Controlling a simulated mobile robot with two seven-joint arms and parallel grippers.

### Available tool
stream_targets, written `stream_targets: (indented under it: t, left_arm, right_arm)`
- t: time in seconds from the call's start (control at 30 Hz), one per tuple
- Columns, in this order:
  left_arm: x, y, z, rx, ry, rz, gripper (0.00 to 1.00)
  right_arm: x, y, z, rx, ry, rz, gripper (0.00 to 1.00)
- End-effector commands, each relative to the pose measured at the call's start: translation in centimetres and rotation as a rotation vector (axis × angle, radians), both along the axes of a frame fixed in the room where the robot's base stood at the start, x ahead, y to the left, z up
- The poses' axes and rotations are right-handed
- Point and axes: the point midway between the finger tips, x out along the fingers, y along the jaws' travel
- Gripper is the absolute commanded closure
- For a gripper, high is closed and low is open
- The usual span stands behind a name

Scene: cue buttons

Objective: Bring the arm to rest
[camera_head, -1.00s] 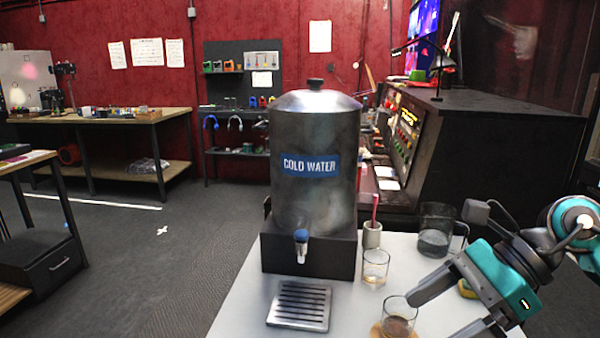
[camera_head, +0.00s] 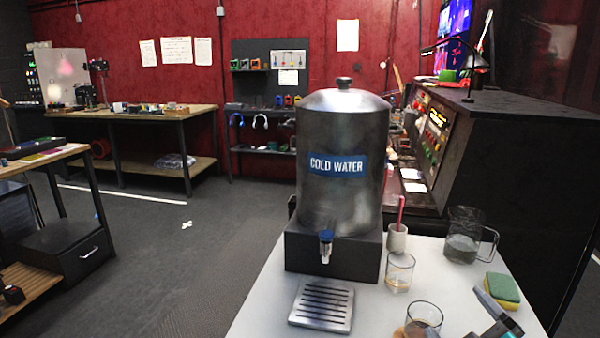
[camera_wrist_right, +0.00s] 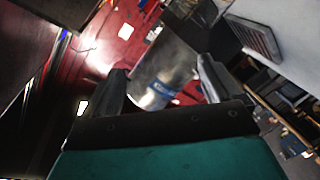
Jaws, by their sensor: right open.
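My right gripper (camera_head: 497,315) shows only in part at the bottom right of the head view, low over the front right of the white table (camera_head: 262,318). In the right wrist view its two fingers (camera_wrist_right: 160,82) stand apart with nothing between them that they touch. The metal dispenser with the "COLD WATER" label (camera_head: 342,165) shows beyond the fingers there, tilted in the picture. The glass with brown liquid (camera_head: 424,316) stands left of the gripper in the head view, apart from it. My left gripper is in neither view.
On the table are a drip tray (camera_head: 322,305), a second glass (camera_head: 399,272), a cup with a pink stick (camera_head: 397,238), a glass jug (camera_head: 463,235) and a yellow-green sponge (camera_head: 502,290). A black console (camera_head: 530,150) stands behind at right.

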Motion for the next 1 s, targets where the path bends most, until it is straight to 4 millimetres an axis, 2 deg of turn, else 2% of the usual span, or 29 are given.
stream_targets:
  t: [0.03,0.1,0.2,0.3,0.5,0.7,1.0]
  left_arm:
    - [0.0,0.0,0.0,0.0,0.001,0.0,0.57]
    - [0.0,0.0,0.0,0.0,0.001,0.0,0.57]
    - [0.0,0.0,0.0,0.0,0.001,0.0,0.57]
    - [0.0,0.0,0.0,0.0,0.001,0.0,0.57]
    - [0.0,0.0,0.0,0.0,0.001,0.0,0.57]
    - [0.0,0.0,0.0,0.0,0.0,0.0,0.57]
    - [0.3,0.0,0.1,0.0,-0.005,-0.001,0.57]
  right_arm:
    - [-1.5,-0.3,-2.9,0.093,0.128,-0.057,0.08]
    - [-3.8,-0.4,-6.2,0.201,0.291,-0.128,0.08]
    - [-7.0,-0.1,-9.8,0.317,0.483,-0.207,0.08]
    - [-9.9,0.4,-12.2,0.397,0.634,-0.266,0.08]
    - [-15.2,1.8,-15.3,0.513,0.882,-0.354,0.08]
    - [-19.8,3.4,-17.0,0.595,1.084,-0.42,0.08]
    - [-16.5,4.0,-19.7,0.624,0.938,-0.339,0.08]
